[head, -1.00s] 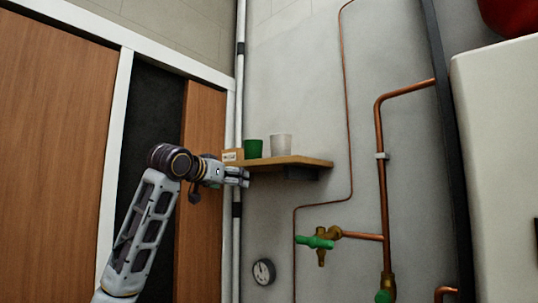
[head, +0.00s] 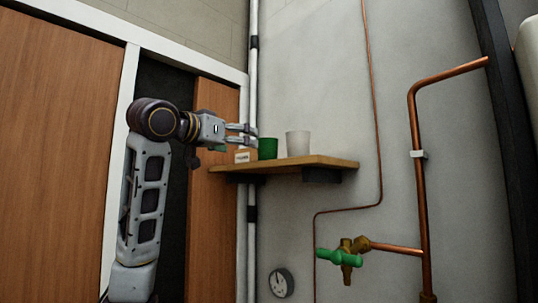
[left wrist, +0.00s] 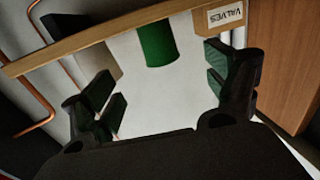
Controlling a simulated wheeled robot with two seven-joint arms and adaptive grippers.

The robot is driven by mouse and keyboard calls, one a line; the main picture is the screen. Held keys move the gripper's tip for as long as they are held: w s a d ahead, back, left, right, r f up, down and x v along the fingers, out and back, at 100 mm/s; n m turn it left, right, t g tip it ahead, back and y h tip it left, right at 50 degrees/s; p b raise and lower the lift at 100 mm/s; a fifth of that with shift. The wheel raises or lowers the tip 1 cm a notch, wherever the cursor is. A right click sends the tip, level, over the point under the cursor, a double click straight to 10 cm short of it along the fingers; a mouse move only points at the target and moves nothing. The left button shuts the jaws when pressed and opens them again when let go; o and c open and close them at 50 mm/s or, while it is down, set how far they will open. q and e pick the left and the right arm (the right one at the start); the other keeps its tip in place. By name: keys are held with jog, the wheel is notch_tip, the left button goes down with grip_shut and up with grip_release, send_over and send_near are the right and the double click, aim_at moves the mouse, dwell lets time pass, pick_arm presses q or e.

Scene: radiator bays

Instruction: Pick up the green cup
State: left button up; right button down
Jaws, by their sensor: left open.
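The green cup (head: 267,148) stands upright on a wooden wall shelf (head: 335,163), between a small labelled box and a pale cup. My left gripper (head: 250,134) is just left of the green cup, near its rim height, above the box; its fingers point right. In the left wrist view the fingers (left wrist: 162,88) are spread wide and empty. The green cup (left wrist: 157,44) shows beyond them, roughly centred between them, not held. My right gripper is in neither view.
The pale cup (head: 298,143) stands close to the right of the green cup. A white vertical pipe (head: 252,70) runs behind the shelf. Copper pipes (head: 420,190) and a green-handled valve (head: 340,257) are at right.

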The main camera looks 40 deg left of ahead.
aim_at(261, 147)
pick_arm(q)
jog(key=shift+w+a+p, duration=0.15)
jog(key=shift+w+p, duration=0.2)
jog(key=shift+w, duration=1.1)
jog(key=shift+w+a+p, duration=0.2)
jog(key=shift+w+p, duration=0.15)
jog(key=shift+w, duration=1.15)
jog(key=shift+w+a+p, duration=0.15)
jog(key=shift+w+p, duration=0.2)
jog(key=shift+w, duration=1.1)
jog(key=shift+w+f+p, duration=0.1)
jog(key=shift+w+p, duration=0.35)
jog(key=shift+w, duration=0.45)
jog(key=shift+w+a+p, duration=0.2)
jog(key=shift+w+p, duration=0.45)
jog(key=shift+w, duration=1)
jog(key=shift+f, duration=0.1)
